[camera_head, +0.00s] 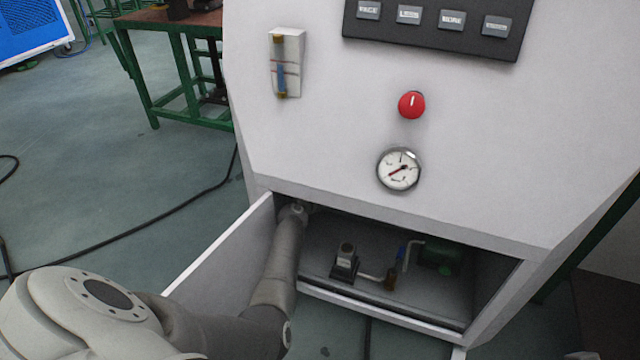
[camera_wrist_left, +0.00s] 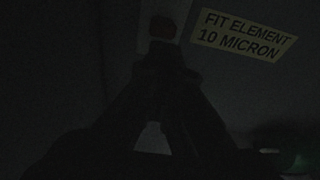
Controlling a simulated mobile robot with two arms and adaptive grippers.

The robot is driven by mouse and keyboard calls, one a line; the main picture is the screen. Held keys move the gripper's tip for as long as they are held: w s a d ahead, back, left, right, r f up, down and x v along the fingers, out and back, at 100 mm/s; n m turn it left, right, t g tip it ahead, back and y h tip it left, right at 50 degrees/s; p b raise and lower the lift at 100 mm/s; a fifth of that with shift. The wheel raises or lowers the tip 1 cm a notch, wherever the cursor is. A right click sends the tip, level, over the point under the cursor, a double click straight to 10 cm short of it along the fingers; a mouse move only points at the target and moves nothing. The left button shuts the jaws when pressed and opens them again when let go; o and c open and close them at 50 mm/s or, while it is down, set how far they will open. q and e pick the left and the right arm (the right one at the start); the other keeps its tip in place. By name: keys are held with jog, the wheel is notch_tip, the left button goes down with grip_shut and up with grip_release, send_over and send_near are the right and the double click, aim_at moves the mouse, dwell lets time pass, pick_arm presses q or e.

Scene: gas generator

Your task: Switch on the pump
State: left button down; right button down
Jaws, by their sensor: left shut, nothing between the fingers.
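My left arm reaches into the open lower compartment of a white cabinet (camera_head: 330,130) in the head view; its gripper is hidden there behind the upper edge. In the dark left wrist view my left gripper (camera_wrist_left: 162,62) is shut and empty. Its fingertips point at a small red part (camera_wrist_left: 162,27), perhaps a switch, on a light strip. Whether they touch it I cannot tell. Inside the compartment stand a small dark device (camera_head: 345,262) and a dark green unit (camera_head: 437,258), joined by piping; which is the pump is unclear. My right gripper is not in view.
The compartment door (camera_head: 225,250) stands open at the left. The front carries a red knob (camera_head: 411,105), a round gauge (camera_head: 399,170), a flow tube (camera_head: 286,62) and a black panel (camera_head: 435,28). A label (camera_wrist_left: 245,35) reads "FIT ELEMENT 10 MICRON". A cable (camera_head: 130,227) crosses the floor.

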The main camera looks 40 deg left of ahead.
pick_arm(q)
jog(key=v, duration=0.7)
jog(key=shift+d+f, duration=0.1)
dwell(0.5)
